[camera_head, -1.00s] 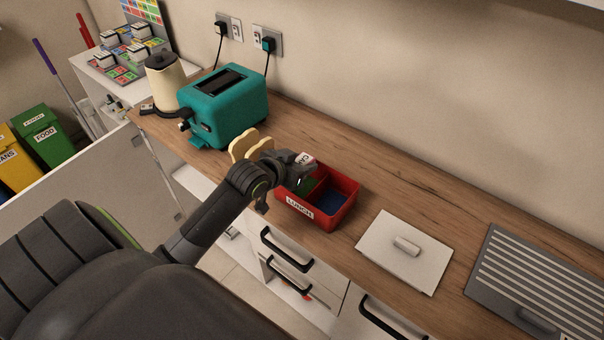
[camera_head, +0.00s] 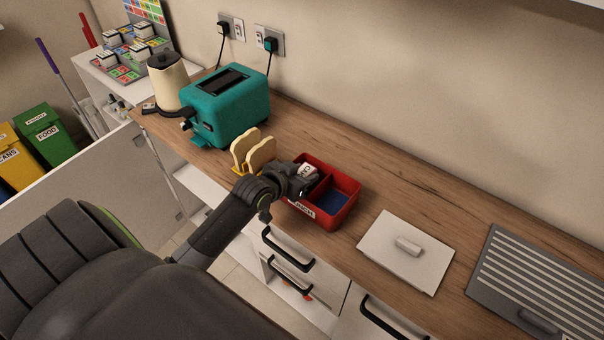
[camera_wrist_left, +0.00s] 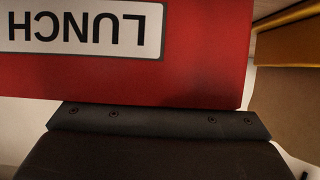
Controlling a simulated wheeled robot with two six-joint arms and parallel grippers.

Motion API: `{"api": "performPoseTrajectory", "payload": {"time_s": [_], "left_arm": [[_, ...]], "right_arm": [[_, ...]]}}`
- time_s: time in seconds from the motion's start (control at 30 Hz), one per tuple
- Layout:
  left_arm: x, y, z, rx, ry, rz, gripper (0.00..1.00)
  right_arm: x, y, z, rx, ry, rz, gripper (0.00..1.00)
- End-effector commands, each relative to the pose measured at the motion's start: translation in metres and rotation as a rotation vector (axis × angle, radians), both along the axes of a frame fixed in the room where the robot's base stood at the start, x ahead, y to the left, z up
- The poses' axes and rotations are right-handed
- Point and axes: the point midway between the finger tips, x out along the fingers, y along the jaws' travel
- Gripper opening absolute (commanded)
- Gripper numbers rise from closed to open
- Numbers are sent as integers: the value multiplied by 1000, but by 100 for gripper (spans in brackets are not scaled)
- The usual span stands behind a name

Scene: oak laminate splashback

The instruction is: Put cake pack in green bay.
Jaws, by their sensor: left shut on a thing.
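The red lunch box (camera_head: 346,214) stands on the counter, its LUNCH label partly covered by my arm in the head view. Its front wall (camera_wrist_left: 190,75) fills the upper wrist view, upside down. A blue bay (camera_head: 333,201) shows on its right side. The green bay is hidden behind my gripper and the pack. My left gripper (camera_head: 306,181) is shut on the small white cake pack (camera_head: 309,170), over the left part of the box. I cannot tell whether the pack touches the bay floor. My right gripper is not in view.
Bread slices in a yellow rack (camera_head: 255,152) stand close left of the box. A teal toaster (camera_head: 228,107) and cream kettle (camera_head: 165,80) are farther left. A white lid (camera_head: 400,262) and grey ridged board (camera_head: 545,290) lie to the right. The counter behind the box is clear.

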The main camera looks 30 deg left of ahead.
Motion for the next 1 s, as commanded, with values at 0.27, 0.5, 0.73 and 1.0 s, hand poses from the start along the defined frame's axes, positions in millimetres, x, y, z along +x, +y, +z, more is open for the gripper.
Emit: {"api": "performPoseTrajectory", "payload": {"time_s": [0.27,0.5,0.73,1.0], "left_arm": [[-6,0,-16,-18,38,9,50],[-6,-1,-13,-23,37,9,50],[-21,2,5,-16,33,9,50],[-64,5,33,-7,25,4,50]], "right_arm": [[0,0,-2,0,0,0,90],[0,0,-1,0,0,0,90],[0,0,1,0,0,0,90],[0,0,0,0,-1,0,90]]}}
